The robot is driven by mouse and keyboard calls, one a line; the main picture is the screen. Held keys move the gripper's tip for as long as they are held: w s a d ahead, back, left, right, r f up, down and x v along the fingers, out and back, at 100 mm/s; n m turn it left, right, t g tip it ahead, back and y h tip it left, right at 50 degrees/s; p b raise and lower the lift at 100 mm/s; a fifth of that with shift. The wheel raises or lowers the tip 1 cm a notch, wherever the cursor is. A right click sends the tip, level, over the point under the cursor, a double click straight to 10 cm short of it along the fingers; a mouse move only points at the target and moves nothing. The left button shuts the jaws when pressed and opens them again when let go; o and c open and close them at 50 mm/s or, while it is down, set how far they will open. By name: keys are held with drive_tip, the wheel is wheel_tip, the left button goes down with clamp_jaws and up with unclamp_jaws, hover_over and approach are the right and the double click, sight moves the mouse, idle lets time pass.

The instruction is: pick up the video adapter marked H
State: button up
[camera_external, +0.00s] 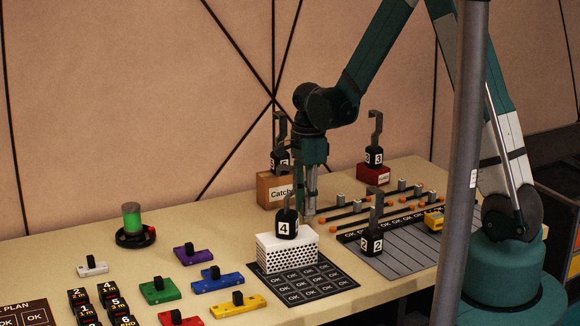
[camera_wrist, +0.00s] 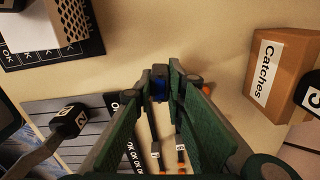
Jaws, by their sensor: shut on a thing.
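My gripper (camera_external: 309,208) points down over the table, behind the perforated white box. In the wrist view its green fingers (camera_wrist: 160,84) are closed on a small dark blue piece (camera_wrist: 160,92). It looks like an adapter end on a dark rod-like body, but no letter H can be read on it. Several dark rods with orange ends (camera_external: 361,210) and grey blocks lie to the right of the gripper. In the wrist view, small white labels (camera_wrist: 155,155) show near the rods, too small to read. Whether the held piece touches the table cannot be told.
A perforated white box (camera_external: 286,256) stands on a black OK mat (camera_external: 328,291), with a hooked stand marked 4 (camera_external: 287,226) at it. A Catches box (camera_external: 270,192) and a red box (camera_external: 372,173) stand behind. Coloured blocks (camera_external: 236,305) lie at the left.

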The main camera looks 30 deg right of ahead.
drive_tip(key=shift+r+p, duration=0.6)
drive_tip(key=shift+r, duration=2.95)
